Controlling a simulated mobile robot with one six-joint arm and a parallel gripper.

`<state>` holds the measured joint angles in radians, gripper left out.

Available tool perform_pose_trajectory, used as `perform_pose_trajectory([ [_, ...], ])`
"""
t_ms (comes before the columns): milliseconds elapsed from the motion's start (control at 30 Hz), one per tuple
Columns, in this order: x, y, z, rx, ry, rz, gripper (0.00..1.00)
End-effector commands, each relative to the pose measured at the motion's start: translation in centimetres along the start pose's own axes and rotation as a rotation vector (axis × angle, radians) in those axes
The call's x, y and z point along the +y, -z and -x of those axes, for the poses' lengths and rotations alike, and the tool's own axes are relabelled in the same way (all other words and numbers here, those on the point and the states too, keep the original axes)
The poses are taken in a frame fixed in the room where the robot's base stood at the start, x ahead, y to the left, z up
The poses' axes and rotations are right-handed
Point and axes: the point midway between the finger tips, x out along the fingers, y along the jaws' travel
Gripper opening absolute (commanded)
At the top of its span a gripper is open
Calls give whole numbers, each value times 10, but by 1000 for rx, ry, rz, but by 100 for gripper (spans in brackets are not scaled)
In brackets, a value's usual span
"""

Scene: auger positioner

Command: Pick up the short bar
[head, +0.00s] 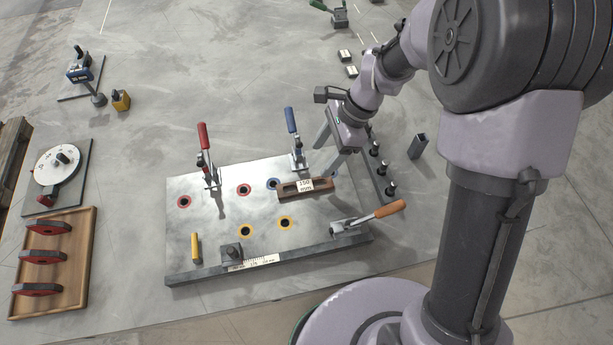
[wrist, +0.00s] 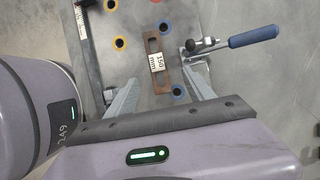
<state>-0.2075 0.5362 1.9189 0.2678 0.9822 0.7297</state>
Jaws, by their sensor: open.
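The short bar is a brown, slotted bar (head: 322,191) with a white "150 mm" label, lying flat on the grey fixture plate (head: 210,240), near its right part. In the wrist view the bar (wrist: 164,80) runs up the picture, its lower part between my fingers. My gripper (head: 319,157) is open and empty, just behind the bar in the head view. In the wrist view the fingers of my gripper (wrist: 157,88) stand on either side of the bar, apart from it. How high the fingertips are above the plate is hard to tell.
A blue-handled clamp (head: 293,130) stands close to my gripper. An orange-handled clamp (head: 370,216) lies in front of the bar, and a red-handled clamp (head: 205,150) is to the left. Several dark pegs (head: 383,168) stand right of the plate. A wooden tray (head: 85,250) holds red parts.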

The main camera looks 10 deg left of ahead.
Motion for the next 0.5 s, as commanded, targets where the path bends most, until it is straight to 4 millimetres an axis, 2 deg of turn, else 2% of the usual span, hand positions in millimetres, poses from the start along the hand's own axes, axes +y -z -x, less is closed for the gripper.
perform_pose_trajectory([
  [33,1,3,-21,1,-2,1,62],
  [100,1,2,-38,1,-2,2,62],
  [200,1,2,-53,1,0,2,62],
  [367,2,2,-65,1,1,3,62],
  [500,9,6,-93,1,-1,3,62],
])
